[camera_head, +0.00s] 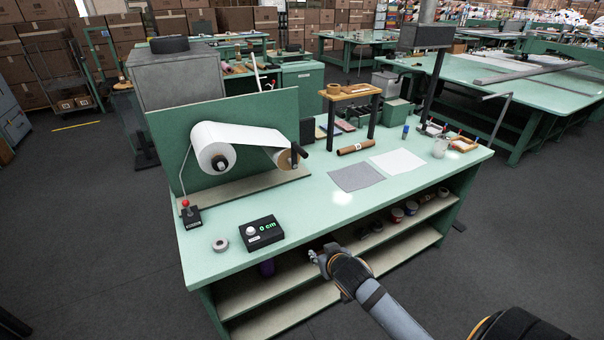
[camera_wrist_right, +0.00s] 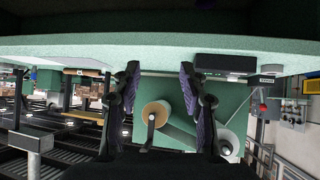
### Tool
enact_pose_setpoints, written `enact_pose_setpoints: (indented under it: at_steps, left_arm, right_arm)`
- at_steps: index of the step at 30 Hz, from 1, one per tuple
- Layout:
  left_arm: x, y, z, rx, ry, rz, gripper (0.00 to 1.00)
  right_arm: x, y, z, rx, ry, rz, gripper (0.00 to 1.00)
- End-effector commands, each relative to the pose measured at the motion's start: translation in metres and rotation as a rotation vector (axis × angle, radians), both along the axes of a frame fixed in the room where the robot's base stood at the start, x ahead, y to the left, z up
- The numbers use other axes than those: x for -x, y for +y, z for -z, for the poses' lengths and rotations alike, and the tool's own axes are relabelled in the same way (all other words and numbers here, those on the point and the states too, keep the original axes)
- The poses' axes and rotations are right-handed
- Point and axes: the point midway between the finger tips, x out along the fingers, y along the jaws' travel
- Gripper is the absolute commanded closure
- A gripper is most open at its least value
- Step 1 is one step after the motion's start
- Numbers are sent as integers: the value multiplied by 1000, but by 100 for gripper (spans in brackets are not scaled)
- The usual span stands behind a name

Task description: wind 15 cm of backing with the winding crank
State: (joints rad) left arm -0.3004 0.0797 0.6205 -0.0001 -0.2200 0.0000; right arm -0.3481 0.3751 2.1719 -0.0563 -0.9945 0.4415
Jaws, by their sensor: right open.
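The white backing roll (camera_head: 208,150) is mounted on a green upright panel (camera_head: 165,140), and its sheet runs right to a smaller tan take-up roll (camera_head: 284,158). The black winding crank (camera_head: 297,156) is at that roll's front. The counter box (camera_head: 262,232) reads 0 cm. My right gripper (camera_head: 322,256) is empty in front of the bench's front edge, apart from the crank. The right wrist view appears upside down; there the open fingers (camera_wrist_right: 160,88) frame the tan roll (camera_wrist_right: 157,110) and crank (camera_wrist_right: 151,128) beyond them. My left gripper is out of view.
The green bench (camera_head: 225,270) has open shelves below holding small jars. A red-knobbed lever box (camera_head: 190,214) and a tape ring (camera_head: 220,244) lie near the counter. A grey sheet (camera_head: 355,177) and white sheet (camera_head: 398,161) lie right of the crank. A wooden-topped stand (camera_head: 352,91) rises behind.

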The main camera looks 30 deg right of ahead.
Motion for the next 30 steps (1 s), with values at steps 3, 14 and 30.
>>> enact_pose_setpoints:
  at_steps: [3,14,30]
  left_arm:
    - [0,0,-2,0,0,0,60]
    - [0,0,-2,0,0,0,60]
    - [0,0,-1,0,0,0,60]
  right_arm:
    - [-62,-26,-57,-30,-262,4,57]
    - [-144,-69,-178,-188,-707,-120,57]
    - [-187,-70,-179,-199,-715,-115,57]
